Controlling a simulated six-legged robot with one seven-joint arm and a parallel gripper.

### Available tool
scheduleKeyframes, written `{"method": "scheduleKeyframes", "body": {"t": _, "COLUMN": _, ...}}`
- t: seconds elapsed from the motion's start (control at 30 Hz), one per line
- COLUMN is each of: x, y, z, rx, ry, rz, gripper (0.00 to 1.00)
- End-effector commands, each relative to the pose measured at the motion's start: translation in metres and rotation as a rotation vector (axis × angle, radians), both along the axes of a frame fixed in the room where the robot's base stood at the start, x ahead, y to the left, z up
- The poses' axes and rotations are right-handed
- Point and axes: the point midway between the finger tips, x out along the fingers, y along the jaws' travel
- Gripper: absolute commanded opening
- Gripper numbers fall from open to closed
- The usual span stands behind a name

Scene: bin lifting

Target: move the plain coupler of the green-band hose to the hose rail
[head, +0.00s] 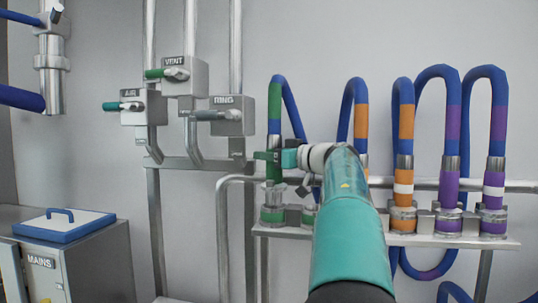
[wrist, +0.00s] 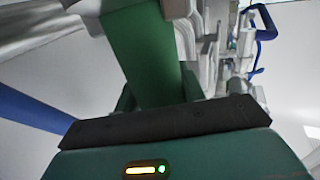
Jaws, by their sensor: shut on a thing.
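The green-band hose (head: 274,102) is blue with green sections and arches down at the left of the hose row. Its near coupler (head: 274,172) is green with metal collars and shows no white ring, so it looks plain. My gripper (head: 275,157) is shut around this coupler from the right. The coupler stands upright over a green-marked socket (head: 271,214); I cannot tell whether its lower end is seated. In the wrist view the green coupler (wrist: 145,50) fills the space beyond my gripper's dark edge (wrist: 165,118). The hose's other end is hidden behind my arm.
The hose rail (head: 470,240) carries several sockets with orange and purple couplers, some white-ringed. A grey pipe (head: 222,220) curves beside its left end. Valves labelled AIR, VENT and RING (head: 225,115) hang at upper left. A MAINS cabinet (head: 80,262) stands lower left.

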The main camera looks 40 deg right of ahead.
Motion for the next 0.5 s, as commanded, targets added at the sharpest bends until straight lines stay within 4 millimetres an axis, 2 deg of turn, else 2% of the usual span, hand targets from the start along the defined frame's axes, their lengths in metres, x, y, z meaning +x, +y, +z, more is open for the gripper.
{"method": "scheduleKeyframes", "body": {"t": 0.17, "x": 0.000, "y": 0.000, "z": -0.001, "rx": 0.000, "ry": -0.001, "rz": 0.000, "gripper": 0.08}}
{"method": "scheduleKeyframes", "body": {"t": 0.5, "x": 0.000, "y": 0.000, "z": -0.015, "rx": 0.000, "ry": -0.001, "rz": 0.000, "gripper": 0.08}}
